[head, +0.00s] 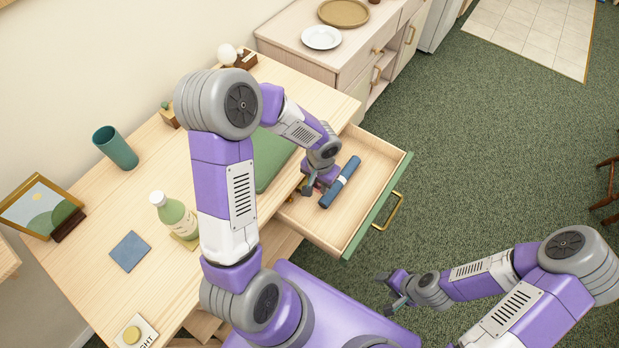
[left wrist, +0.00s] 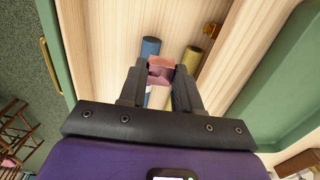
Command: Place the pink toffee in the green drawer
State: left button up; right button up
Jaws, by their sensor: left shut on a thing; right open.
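The pink toffee (left wrist: 160,68) sits between the fingertips of my left gripper (left wrist: 160,78) in the left wrist view. In the head view my left gripper (head: 311,188) is over the open drawer with the green front (head: 378,206), near its desk side. The toffee is mostly hidden there by the gripper. The drawer's pale wooden inside and gold handle (head: 387,211) show. I cannot tell whether the toffee touches the drawer floor. My right gripper (head: 388,292) is open and empty, out over the carpet near the drawer.
A blue roll with a white band (head: 340,182) lies in the drawer beside my left gripper. A yellow roll (left wrist: 191,58) shows in the left wrist view. A green mat (head: 270,160), bottle (head: 175,214) and cup (head: 115,147) are on the desk. The drawer's outer part is clear.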

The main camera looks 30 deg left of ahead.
pick_arm(q)
jog(key=b, duration=0.3)
send_over(312, 208)
notch_tip(312, 208, down, 8)
jog(key=shift+f, duration=0.15)
jog(key=shift+f+b, duration=0.5)
jog(key=shift+f, duration=1.75)
jog(key=shift+r, duration=0.1)
jog(key=o, duration=0.6)
jog(key=shift+f, duration=0.2)
jog(key=shift+c, duration=0.2)
jog(key=o, duration=0.5)
jog(key=shift+c, duration=0.2)
jog(key=shift+r, duration=0.15)
